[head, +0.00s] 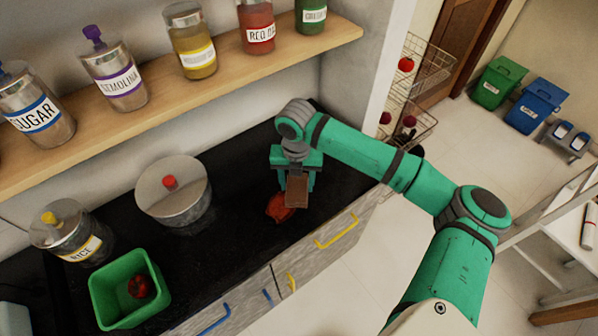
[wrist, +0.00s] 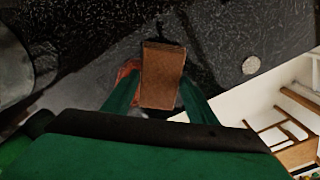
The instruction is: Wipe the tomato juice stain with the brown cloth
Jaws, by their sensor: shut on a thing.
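The brown cloth (head: 297,191) looks like a small rectangular block. My gripper (head: 296,181) is shut on it, with one green finger on each side. In the wrist view the cloth (wrist: 162,76) sits between the fingertips of my gripper (wrist: 160,92). The red tomato juice stain (head: 279,208) is on the black counter, just left of and below the cloth in the head view. In the wrist view part of the stain (wrist: 133,68) shows beside the left finger; the rest is hidden. I cannot tell whether the cloth touches the counter.
A lidded metal pot (head: 172,192), a rice jar (head: 70,240) and a green bin (head: 130,291) holding a tomato (head: 140,287) stand left on the black counter (head: 235,240). A wooden shelf (head: 180,88) with jars overhangs the back. Counter between pot and stain is clear.

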